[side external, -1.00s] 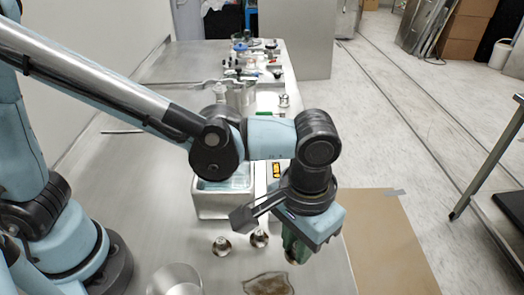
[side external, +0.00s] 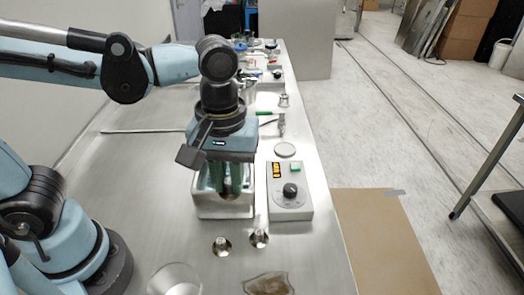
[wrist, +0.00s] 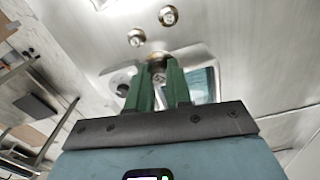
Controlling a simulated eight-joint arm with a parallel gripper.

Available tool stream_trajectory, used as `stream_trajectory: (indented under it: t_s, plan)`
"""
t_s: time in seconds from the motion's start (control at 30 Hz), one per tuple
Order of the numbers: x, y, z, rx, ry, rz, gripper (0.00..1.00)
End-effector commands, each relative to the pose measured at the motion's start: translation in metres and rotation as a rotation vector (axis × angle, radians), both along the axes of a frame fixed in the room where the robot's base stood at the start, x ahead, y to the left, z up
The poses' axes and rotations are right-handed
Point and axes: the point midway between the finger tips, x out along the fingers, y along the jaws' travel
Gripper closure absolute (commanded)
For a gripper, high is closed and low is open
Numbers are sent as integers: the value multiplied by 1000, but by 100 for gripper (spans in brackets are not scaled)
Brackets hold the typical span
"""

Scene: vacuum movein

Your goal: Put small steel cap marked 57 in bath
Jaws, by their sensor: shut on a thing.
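My gripper (side external: 232,192) points down over the square steel bath (side external: 222,211), with its green fingers at or just above the bath's opening. The bath holds bluish liquid, which also shows right of the fingers in the wrist view (wrist: 204,84). In the wrist view my gripper (wrist: 158,78) is shut on a small steel cap (wrist: 157,61) between the fingertips. No number can be read on it. In the side view the held cap is hidden by the fingers and bath wall. Two other small steel caps (side external: 221,246) and (side external: 259,239) stand on the bench in front of the bath.
A control box (side external: 290,195) with a dial and display stands right of the bath. A round disc (side external: 285,150) lies behind it. A glass beaker (side external: 175,280) and a brown patch (side external: 268,284) are at the front. More equipment lines the bench behind.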

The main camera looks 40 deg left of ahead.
Motion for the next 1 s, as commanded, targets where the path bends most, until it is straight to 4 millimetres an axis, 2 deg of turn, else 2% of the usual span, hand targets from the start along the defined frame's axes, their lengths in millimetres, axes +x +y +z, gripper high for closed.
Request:
stream_trajectory:
  t_s: [0.17, 0.6, 0.87, 1.0]
  plan:
    - [10, 20, -9, 0, 0, 43, 100]
    - [60, 89, -60, 0, 0, 37, 100]
    - [68, 101, -72, 0, 0, 33, 100]
    - [68, 100, -86, 0, 0, 32, 100]
